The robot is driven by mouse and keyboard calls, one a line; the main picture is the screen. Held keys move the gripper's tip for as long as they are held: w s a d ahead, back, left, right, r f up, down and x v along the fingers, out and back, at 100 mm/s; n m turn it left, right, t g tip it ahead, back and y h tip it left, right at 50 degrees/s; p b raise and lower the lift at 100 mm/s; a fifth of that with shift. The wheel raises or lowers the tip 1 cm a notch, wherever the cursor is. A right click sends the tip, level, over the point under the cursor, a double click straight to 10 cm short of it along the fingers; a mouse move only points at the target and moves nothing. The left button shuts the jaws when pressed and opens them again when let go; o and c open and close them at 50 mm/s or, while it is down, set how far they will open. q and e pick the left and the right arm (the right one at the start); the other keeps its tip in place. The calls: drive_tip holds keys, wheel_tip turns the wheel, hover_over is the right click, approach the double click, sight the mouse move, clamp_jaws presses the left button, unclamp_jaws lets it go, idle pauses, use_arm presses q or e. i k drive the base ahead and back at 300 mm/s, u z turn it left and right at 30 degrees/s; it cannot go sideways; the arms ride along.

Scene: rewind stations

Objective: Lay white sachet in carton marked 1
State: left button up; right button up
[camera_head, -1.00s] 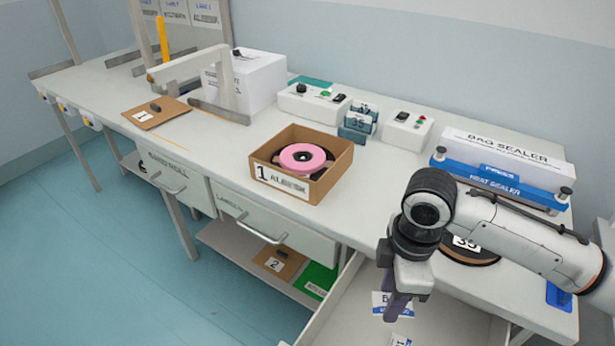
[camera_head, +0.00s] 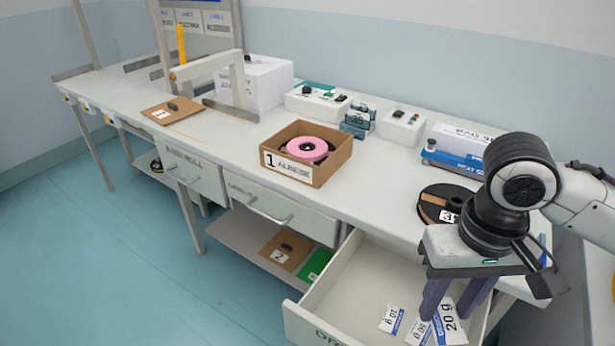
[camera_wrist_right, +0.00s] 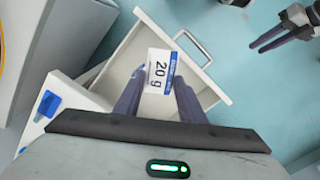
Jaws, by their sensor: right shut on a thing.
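The white sachet marked 20 g (camera_head: 450,324), with a blue band, is held between the fingers of my right gripper (camera_head: 449,306), over the open drawer. In the right wrist view the sachet (camera_wrist_right: 160,70) shows between the two dark fingers (camera_wrist_right: 158,98). The carton marked 1 (camera_head: 287,167) stands open on the bench, left of my right gripper and well apart from it. A pink roll (camera_head: 306,149) sits inside it. My left gripper (camera_wrist_right: 268,41) shows only at the top right of the right wrist view, fingers apart and empty.
The open drawer (camera_head: 322,299) holds other sachets, one marked 10 g (camera_head: 391,319) and one 50 g (camera_head: 418,332). A dark reel (camera_head: 437,202) lies near the bag sealer (camera_head: 452,160). Control boxes (camera_head: 403,127) stand behind the carton. The bench between carton and reel is clear.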

sight(308, 147)
drive_tip(key=u, duration=1.45)
drive_tip(key=i, duration=1.15)
drive_tip(key=z, duration=0.7)
drive_tip(key=i, duration=0.75)
drive_tip(key=z, duration=0.85)
